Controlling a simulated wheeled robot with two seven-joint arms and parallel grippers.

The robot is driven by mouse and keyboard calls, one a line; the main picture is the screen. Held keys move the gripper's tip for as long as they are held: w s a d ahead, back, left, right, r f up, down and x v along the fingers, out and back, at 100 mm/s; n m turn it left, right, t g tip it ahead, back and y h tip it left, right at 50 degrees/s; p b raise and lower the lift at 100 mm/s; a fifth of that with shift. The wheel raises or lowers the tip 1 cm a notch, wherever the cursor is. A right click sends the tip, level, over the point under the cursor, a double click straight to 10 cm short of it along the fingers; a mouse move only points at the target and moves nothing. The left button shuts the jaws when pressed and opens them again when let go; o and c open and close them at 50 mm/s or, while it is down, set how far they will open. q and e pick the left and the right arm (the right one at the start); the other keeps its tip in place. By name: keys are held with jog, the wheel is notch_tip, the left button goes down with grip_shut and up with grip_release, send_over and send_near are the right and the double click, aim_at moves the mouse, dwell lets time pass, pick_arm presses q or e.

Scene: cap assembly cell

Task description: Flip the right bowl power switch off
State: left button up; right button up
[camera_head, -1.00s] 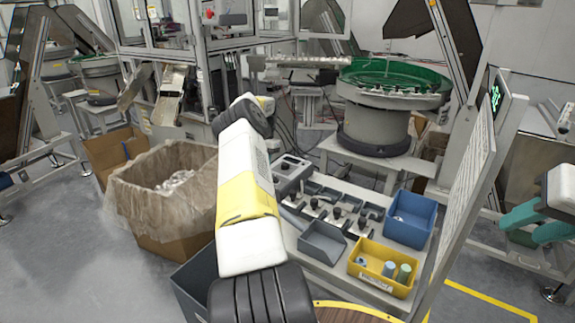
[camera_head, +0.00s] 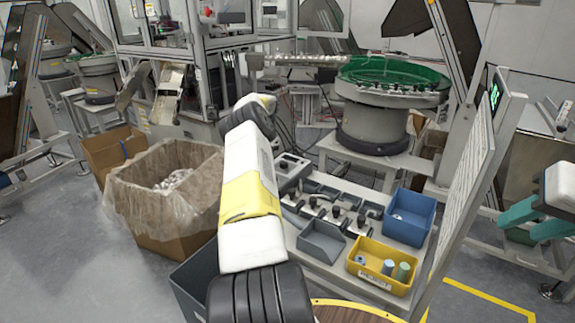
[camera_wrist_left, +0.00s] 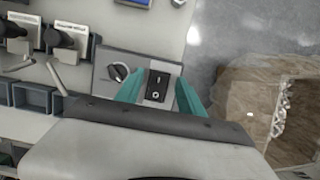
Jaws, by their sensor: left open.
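The black rocker power switch (camera_wrist_left: 157,85) sits on a grey control box (camera_wrist_left: 112,58) beside a round black knob (camera_wrist_left: 118,72), in the left wrist view. My left gripper (camera_wrist_left: 159,81) is open, with one teal finger on each side of the switch. Whether a finger touches the switch I cannot tell. In the head view the control box (camera_head: 293,166) shows partly behind my left arm, and my left gripper is hidden. My right gripper (camera_head: 533,221) is at the right edge with its teal fingers apart, away from the box.
The table holds a blue bin (camera_head: 411,216), a yellow bin (camera_head: 378,266) with small cylinders, a grey bin (camera_head: 321,241) and several dark fixtures. A green bowl feeder (camera_head: 390,80) stands behind. A lined cardboard box (camera_head: 165,195) is on the floor at left.

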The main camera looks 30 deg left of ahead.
pick_arm(q)
notch_tip(320, 180, up, 4)
jog(key=shift+f, duration=0.15)
jog(key=shift+s+d, duration=0.55)
jog(key=shift+s, duration=0.2)
jog(key=s+d+r, duration=0.1)
jog(key=s+d, duration=0.8)
jog(key=s, duration=0.1)
jog(key=shift+s+d, duration=0.15)
jog(key=shift+s, duration=0.2)
jog(key=shift+r, duration=0.15)
